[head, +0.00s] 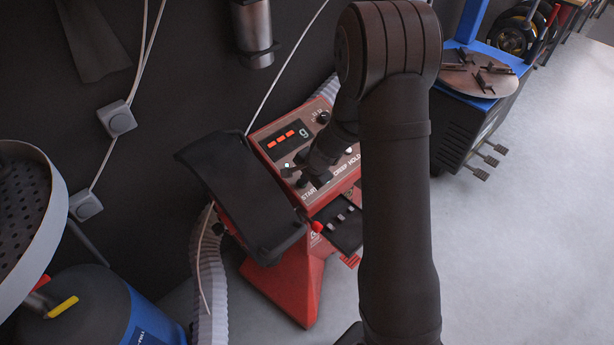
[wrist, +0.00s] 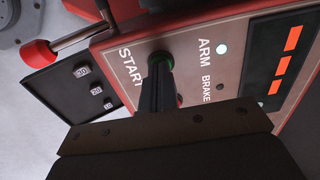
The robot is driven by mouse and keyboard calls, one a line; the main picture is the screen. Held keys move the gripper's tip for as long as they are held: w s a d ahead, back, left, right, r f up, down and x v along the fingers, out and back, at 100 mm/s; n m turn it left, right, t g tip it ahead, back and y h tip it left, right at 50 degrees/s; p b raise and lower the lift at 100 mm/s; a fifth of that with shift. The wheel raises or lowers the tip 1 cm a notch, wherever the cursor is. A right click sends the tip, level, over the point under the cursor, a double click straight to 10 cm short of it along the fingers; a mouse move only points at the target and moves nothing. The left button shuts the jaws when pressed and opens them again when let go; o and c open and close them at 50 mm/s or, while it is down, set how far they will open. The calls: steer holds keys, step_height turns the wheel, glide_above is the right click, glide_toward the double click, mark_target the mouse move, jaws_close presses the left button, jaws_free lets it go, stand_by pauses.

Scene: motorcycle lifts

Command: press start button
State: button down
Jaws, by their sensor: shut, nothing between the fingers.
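In the head view my gripper (head: 305,178) is down at the panel (head: 262,134), near the START label, and hides the button. A small lamp (wrist: 222,48) by the word ARM is lit; the lamp by BRAKE (wrist: 220,87) is dark.
A display (head: 287,140) shows red dashes. A red-knobbed lever (head: 316,226) and a black tray (wrist: 66,88) with small weights lie beside the panel. A black hood (head: 240,190) stands left of it. A blue machine (head: 470,110) stands at the right; open floor (head: 520,250) lies before it.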

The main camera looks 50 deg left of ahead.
steer(key=shift+x, duration=0.9)
steer(key=shift+d, duration=0.1)
steer(key=shift+r, duration=0.1)
steer(key=v, duration=1.4)
steer(key=shift+r, duration=0.2)
steer(key=x, duration=0.8)
steer(key=shift+f, duration=0.4)
steer(key=shift+w+r, duration=0.1)
steer(key=shift+r, duration=0.25)
steer(key=shift+v, duration=1.25)
